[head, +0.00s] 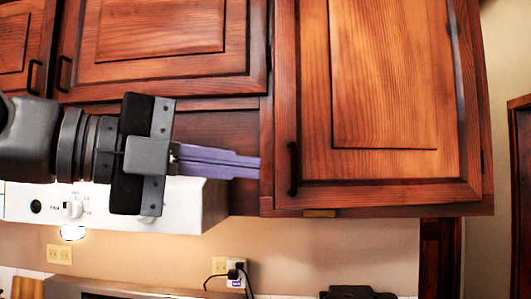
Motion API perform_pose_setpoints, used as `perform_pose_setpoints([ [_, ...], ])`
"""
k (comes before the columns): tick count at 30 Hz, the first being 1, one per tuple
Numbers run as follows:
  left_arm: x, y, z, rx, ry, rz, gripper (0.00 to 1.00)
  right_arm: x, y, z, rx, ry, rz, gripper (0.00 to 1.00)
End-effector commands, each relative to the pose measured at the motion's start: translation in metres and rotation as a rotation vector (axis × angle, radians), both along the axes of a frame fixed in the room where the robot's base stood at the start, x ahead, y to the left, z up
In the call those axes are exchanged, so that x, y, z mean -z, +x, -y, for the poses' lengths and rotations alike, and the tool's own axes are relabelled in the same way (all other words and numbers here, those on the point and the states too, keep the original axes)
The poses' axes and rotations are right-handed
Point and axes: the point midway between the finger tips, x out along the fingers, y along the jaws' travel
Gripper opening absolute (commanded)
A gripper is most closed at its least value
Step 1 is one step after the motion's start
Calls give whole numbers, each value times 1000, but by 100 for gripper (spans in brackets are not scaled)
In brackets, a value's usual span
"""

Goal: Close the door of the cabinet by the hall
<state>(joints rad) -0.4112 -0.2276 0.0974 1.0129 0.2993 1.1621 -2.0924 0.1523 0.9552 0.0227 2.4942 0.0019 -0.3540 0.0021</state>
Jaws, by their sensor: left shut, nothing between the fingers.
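The right-hand wall cabinet, beside the beige wall and a dark doorway, has a reddish wood door (390,90) with a lighter middle panel. Its dark bar handle (293,168) is at the lower left of the door. The door lies close to flush with the cabinet frame; I cannot tell whether a small gap remains. My left gripper (258,166) comes in from the left with its purple fingers together, empty, pointing right. Its tips appear just left of the handle, by the cabinet's left edge; contact is unclear. My right gripper is not in view.
Other wall cabinets (160,40) with dark handles are at the upper left. A white appliance with knobs (190,205) is below my left gripper. A socket with plugs (237,270) is on the wall below. The wall right of the cabinet (495,130) is clear.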

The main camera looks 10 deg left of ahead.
Motion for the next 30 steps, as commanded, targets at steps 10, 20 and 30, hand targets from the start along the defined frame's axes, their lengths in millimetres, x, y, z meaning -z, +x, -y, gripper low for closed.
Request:
perform_pose_setpoints([
  [10, -7, 34, -24, -409, -80, 53, 0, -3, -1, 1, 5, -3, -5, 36],
  [20, -10, 35, -25, -412, -120, 33, 0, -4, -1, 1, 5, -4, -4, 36],
  [30, -10, 54, -16, -412, -118, 30, 0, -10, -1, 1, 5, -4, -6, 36],
])
